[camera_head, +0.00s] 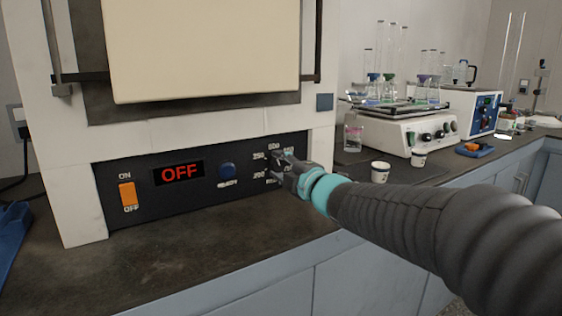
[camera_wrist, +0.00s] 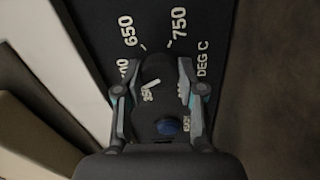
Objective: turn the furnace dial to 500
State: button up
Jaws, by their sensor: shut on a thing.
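The furnace (camera_head: 220,128) stands at the left with a dark control panel (camera_head: 240,182). Its red display (camera_head: 179,173) reads OFF. The dial is a dark knob (camera_wrist: 155,68) with a short white mark, seen in the wrist view. White numbers ring it; 650 (camera_wrist: 129,31) and 750 (camera_wrist: 178,22) are readable, and others are partly covered by the fingers. I cannot tell which number the mark points to. My gripper (camera_head: 281,171) is at the panel's right end, its fingers (camera_wrist: 156,83) shut on either side of the dial. In the head view it hides the dial.
An orange ON/OFF switch (camera_head: 127,195) and a blue button (camera_head: 227,170) sit left of the dial. Two small white cups (camera_head: 380,171) and a shaker with glassware (camera_head: 405,127) stand on the counter to the right. The counter before the furnace is clear.

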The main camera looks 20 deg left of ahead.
jog(key=shift+r+m+p, duration=0.1)
jog(key=shift+m+p, duration=0.8)
jog(key=shift+m, duration=1.3)
jog(key=o, duration=1.1)
jog(key=shift+o, duration=0.2)
jog(key=shift+d, duration=0.1)
jog(key=v, duration=1.2)
